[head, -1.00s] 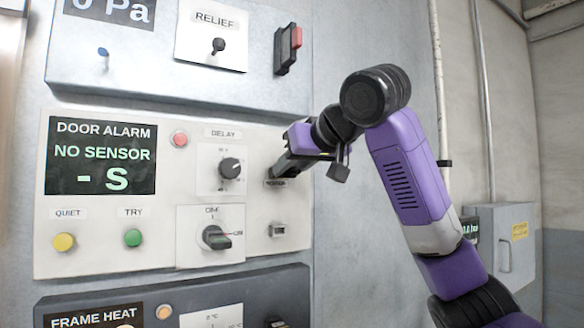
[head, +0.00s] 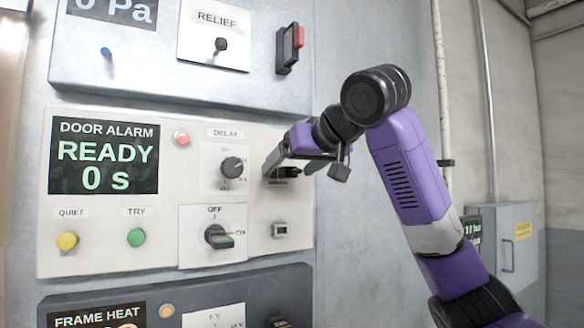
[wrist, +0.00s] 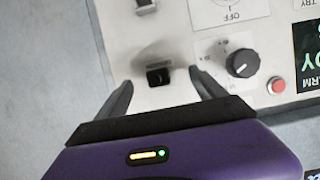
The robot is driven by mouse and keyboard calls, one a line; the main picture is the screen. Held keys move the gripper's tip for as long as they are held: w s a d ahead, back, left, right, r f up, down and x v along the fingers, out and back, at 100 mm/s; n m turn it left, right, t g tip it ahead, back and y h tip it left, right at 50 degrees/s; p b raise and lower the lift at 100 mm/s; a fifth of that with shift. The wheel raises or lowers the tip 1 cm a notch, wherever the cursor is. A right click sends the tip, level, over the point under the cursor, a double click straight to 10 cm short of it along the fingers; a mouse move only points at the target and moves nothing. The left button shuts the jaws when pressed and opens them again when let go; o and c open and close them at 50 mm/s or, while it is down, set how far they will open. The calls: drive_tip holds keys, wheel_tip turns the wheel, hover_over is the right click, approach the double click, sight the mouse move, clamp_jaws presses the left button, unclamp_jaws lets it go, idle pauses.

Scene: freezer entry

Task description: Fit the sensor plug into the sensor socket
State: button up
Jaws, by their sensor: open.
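The dark sensor plug (wrist: 157,77) sits at the sensor socket on the white door alarm panel, between my fingers in the wrist view. It also shows in the head view (head: 288,172), partly hidden by my gripper. The socket itself is covered by the plug. My gripper (wrist: 161,84) is open, with one finger on each side of the plug and a visible gap to it. In the head view my gripper (head: 272,170) is close to the panel's right edge. The alarm display (head: 104,152) reads READY, 0 s.
The delay knob (wrist: 242,63) and a red button (wrist: 277,85) are to the right of my fingers in the wrist view. Below the plug in the head view is a small switch (head: 280,230). Bare grey wall (head: 345,240) lies right of the panel.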

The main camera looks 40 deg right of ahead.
drive_tip(key=shift+s+a+b, duration=0.35)
drive_tip(key=shift+s+b, duration=0.05)
drive_tip(key=shift+s, duration=0.7)
drive_tip(key=shift+s+a+b, duration=0.3)
drive_tip(key=shift+s+b, duration=0.05)
drive_tip(key=shift+s, duration=0.75)
drive_tip(key=shift+s+a+b, duration=0.35)
drive_tip(key=shift+s+b, duration=0.05)
drive_tip(key=shift+s, duration=0.7)
drive_tip(key=shift+s, duration=0.1)
drive_tip(key=b+v, duration=0.2)
drive_tip(key=v, duration=0.5)
drive_tip(key=shift+s+b, duration=0.3)
drive_tip(key=shift+s, duration=0.05)
drive_tip(key=shift+a+r, duration=0.15)
